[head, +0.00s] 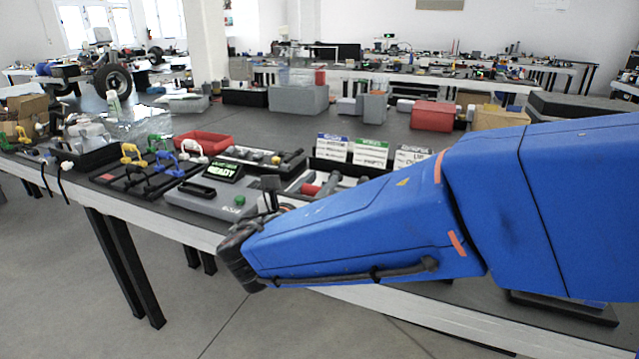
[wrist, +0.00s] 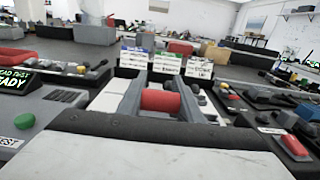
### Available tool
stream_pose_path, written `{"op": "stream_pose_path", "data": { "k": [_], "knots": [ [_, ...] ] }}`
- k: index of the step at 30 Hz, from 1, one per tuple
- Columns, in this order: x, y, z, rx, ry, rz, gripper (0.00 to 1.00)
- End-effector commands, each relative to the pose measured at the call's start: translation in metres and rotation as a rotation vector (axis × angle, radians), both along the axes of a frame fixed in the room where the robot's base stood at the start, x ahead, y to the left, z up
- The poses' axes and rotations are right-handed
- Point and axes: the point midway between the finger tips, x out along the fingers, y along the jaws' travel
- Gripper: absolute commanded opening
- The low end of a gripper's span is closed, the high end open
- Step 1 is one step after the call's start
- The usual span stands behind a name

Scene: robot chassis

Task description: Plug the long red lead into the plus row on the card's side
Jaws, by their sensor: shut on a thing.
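My gripper (wrist: 160,88) has its two grey fingers on either side of a red cylindrical piece (wrist: 160,100), which I take for the red lead's grip. The held piece also shows in the head view (head: 312,189), above the bench just past my blue arm. No wire or pin of it can be made out. A grey tester (head: 205,195) with a lit READY display (head: 225,171) and a green button is left of the gripper. Upright cards with blue, green and dark headings (head: 370,151) stand beyond the gripper. The plus row cannot be made out.
A dark board with yellow, blue and white looped handles (head: 134,176) lies left of the tester. A red open bin (head: 203,142) is behind it. In the wrist view a panel with a red button (wrist: 293,145) lies at right. My arm hides much of the bench's right.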

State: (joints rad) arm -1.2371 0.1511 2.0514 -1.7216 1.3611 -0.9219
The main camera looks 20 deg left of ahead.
Motion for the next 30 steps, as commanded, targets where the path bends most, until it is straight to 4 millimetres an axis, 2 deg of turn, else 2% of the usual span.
{"op": "stream_pose_path", "data": {
  "k": [30],
  "knots": [
    [0.000, 0.000, -0.020, 0.000, 0.000, 0.000, 0.10]
  ]
}}
